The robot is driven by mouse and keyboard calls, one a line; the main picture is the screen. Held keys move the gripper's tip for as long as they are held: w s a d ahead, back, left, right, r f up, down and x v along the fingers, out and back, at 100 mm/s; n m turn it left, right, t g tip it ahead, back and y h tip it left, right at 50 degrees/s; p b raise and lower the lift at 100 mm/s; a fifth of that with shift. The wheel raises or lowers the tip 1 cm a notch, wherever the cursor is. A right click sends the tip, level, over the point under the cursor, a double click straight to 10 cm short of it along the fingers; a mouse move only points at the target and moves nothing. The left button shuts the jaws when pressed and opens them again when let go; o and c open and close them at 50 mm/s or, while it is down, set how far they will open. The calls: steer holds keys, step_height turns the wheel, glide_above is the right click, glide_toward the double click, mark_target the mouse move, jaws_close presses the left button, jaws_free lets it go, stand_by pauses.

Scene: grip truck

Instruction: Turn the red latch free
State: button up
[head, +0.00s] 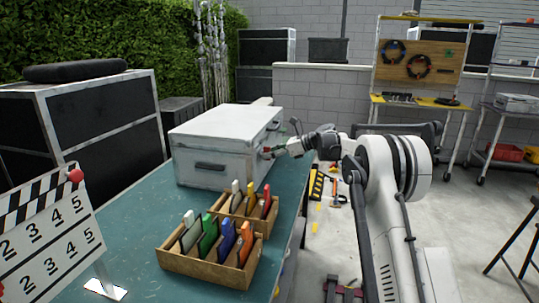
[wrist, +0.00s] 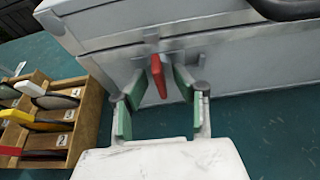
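The red latch (wrist: 158,76) is a small red lever on the front of a grey-white metal case (wrist: 110,60). It hangs down, slightly tilted, just below the lid seam in the wrist view. My gripper (wrist: 161,86) is open, with its green-padded fingers on either side of the latch.
A wooden tray (wrist: 92,125) with coloured tabbed cards lies left of my gripper. The trays (head: 205,266) stand in front of the case in the head view. A clapperboard (head: 50,240) is at the left. The teal table (head: 130,215) is clear between them.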

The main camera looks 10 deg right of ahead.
steer(key=v, duration=1.2)
steer(key=shift+r, duration=0.15)
